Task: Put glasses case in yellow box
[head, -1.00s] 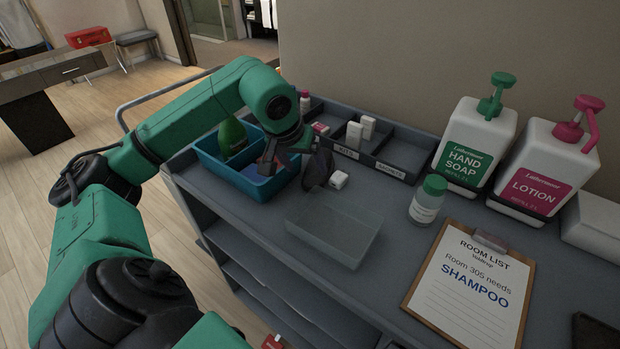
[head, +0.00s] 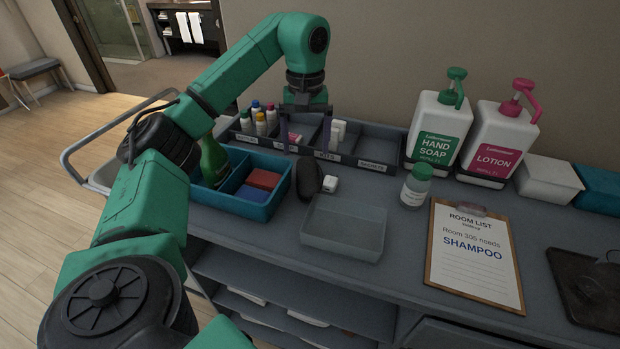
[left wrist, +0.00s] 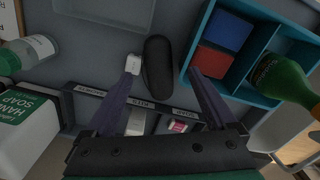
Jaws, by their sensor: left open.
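The dark oval glasses case (head: 309,178) lies on the cart top between the blue divided bin and the clear tray; it also shows in the left wrist view (left wrist: 158,67). My left gripper (head: 304,145) is open and empty, over the small-bottle organizer behind the case. In the left wrist view its two fingers (left wrist: 162,75) appear on either side of the case, apart from it. No yellow box shows in these frames. My right gripper is out of view.
A small white item (head: 330,184) sits close beside the case. The blue bin (head: 262,210) holds a green bottle and red and blue blocks. A clear tray (head: 345,247), white jar (head: 416,186), clipboard (head: 474,254) and soap and lotion pumps stand to the right.

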